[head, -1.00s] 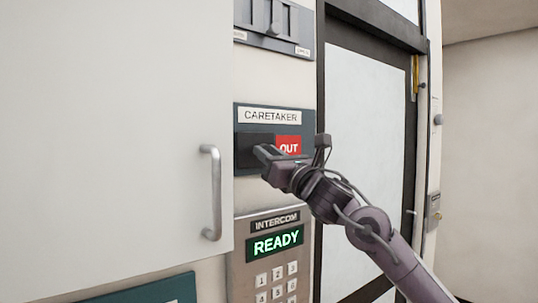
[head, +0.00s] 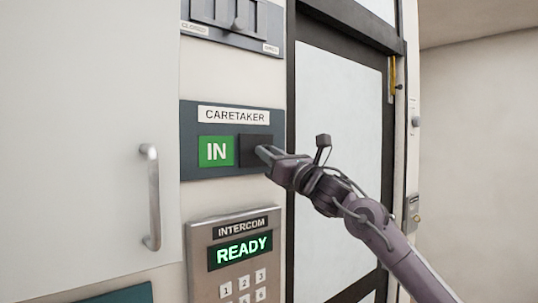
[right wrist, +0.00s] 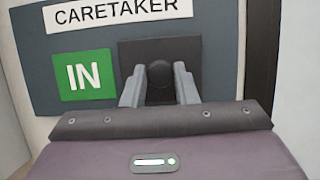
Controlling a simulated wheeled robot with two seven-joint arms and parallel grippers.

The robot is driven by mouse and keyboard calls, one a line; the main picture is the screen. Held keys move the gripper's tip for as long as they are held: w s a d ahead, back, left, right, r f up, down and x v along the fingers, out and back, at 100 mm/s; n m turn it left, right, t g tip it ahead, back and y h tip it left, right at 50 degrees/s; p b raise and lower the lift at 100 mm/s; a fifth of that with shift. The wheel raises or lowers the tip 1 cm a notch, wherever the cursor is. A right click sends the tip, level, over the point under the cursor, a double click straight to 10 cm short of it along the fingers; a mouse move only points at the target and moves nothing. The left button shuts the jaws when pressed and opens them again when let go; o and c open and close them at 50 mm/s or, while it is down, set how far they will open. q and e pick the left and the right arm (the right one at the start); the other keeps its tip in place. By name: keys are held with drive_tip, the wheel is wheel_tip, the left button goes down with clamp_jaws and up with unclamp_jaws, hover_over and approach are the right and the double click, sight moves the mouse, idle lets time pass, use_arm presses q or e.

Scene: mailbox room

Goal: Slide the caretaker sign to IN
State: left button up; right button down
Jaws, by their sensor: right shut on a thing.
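The caretaker sign (head: 188,143) is a dark teal plate on the wall with a white CARETAKER label. Its green IN panel (head: 216,151) shows uncovered on the left. The dark slider cover (head: 252,148) sits at the right side of the plate, where the red OUT panel is hidden behind it. My right gripper (head: 264,153) is at the slider. In the right wrist view, my right gripper's fingers (right wrist: 159,88) are shut on the round dark knob (right wrist: 160,75) of the slider, one on each side. My left gripper is not in view.
A white cabinet door with a metal handle (head: 150,197) stands close on the left. The intercom (head: 238,225) reading READY is below the sign. A panel with a lever (head: 236,20) is above. A dark-framed glass door (head: 337,150) is to the right.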

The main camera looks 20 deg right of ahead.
drive_tip(key=c, duration=1.4)
unclamp_jaws()
drive_tip(key=shift+d+r, duration=0.1)
drive_tip(key=shift+d, duration=0.1)
drive_tip(key=shift+o, duration=1.2)
drive_tip(key=shift+d, duration=0.1)
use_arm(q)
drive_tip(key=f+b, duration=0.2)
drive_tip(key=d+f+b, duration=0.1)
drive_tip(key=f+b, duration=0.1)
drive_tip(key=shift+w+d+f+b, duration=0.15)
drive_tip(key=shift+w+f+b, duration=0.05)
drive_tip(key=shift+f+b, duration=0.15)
use_arm(e)
drive_tip(key=v, duration=0.7)
drive_tip(key=shift+s+d+f, duration=0.15)
drive_tip(key=shift+s+f, duration=0.1)
drive_tip(key=shift+s, duration=0.05)
